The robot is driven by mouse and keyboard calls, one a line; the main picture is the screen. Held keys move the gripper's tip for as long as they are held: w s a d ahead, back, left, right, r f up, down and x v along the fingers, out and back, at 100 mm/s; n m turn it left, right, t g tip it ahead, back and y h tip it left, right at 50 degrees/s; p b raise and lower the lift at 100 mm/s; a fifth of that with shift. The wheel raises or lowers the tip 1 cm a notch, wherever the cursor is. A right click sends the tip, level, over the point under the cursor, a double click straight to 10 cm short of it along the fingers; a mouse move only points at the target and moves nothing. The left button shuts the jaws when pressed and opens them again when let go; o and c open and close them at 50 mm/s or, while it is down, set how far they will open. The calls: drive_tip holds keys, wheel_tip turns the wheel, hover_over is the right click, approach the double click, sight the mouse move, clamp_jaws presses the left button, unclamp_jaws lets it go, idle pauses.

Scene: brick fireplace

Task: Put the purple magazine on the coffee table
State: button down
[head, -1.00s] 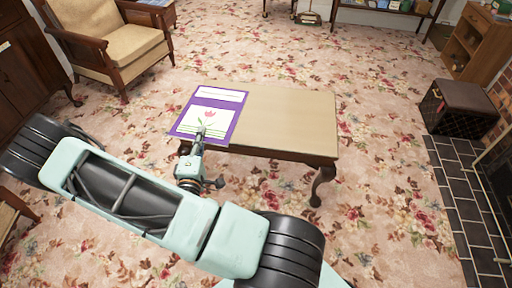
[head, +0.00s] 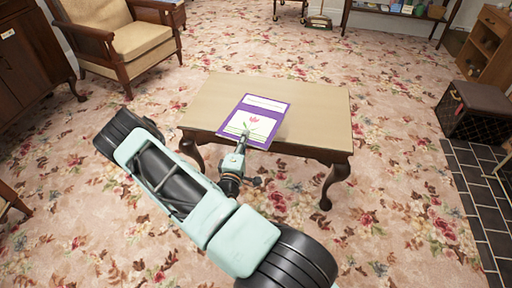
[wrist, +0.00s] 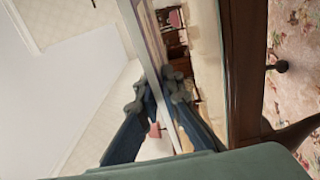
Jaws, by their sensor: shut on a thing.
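The purple magazine (head: 262,106), with a white title band and a pink flower on its cover, shows over the front middle of the coffee table (head: 318,104) in the head view. My gripper (head: 244,137) is shut on the magazine's near edge. In the wrist view, the gripper fingers (wrist: 160,93) pinch the magazine (wrist: 156,55), seen nearly edge-on as a thin strip. The table's dark edge (wrist: 243,70) is to its right, and a gap seems to separate the magazine from the tabletop. The near edge of the magazine overhangs the table's front edge in the head view.
The tabletop carries nothing else. A cushioned armchair (head: 125,42) stands at the upper left beside a dark cabinet (head: 30,50). A dark box-like stool (head: 476,110) is at the right near the black tiles (head: 480,190). Flowered carpet around the table is clear.

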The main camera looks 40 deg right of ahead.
drive_tip(key=w+d+f+b, duration=0.2)
drive_tip(key=d+f+b, duration=0.2)
drive_tip(key=f, duration=0.5)
drive_tip(key=shift+d+f, duration=0.2)
drive_tip(key=shift+d, duration=0.75)
drive_tip(key=shift+f, duration=0.2)
drive_tip(key=c, duration=2.1)
unclamp_jaws()
